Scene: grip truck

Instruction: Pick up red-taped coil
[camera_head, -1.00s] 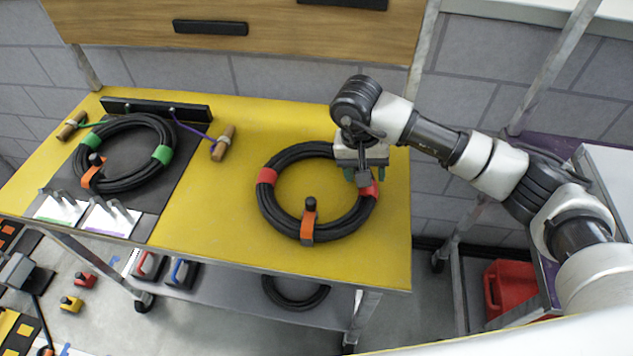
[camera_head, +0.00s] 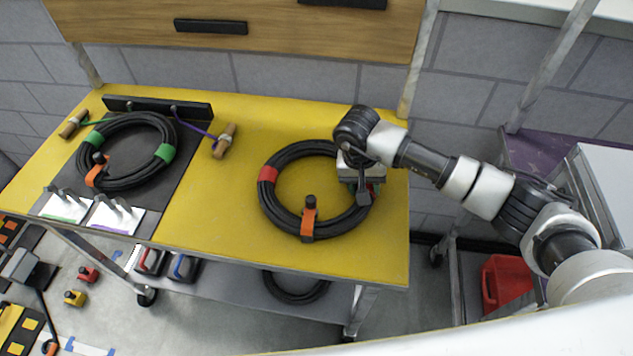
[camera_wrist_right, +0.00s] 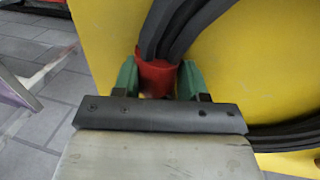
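The red-taped coil (camera_head: 264,201) is a black cable ring lying flat on the yellow table top. Red tape shows on its left side, and an orange strap with a black knob is at its front. My right gripper (camera_head: 363,192) is down at the coil's right side and hides part of it. In the right wrist view, my right gripper's green fingers (camera_wrist_right: 161,80) stand on either side of the red tape (camera_wrist_right: 158,76) around the cable bundle. They look spread, with the tape between them; contact is unclear. My left gripper is not in view.
A green-taped coil (camera_head: 163,153) lies on a dark mat at the table's left, near wooden-handled cords and white cards. A wooden cabinet (camera_head: 270,45) hangs behind. Another black coil (camera_head: 297,294) is on the lower shelf.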

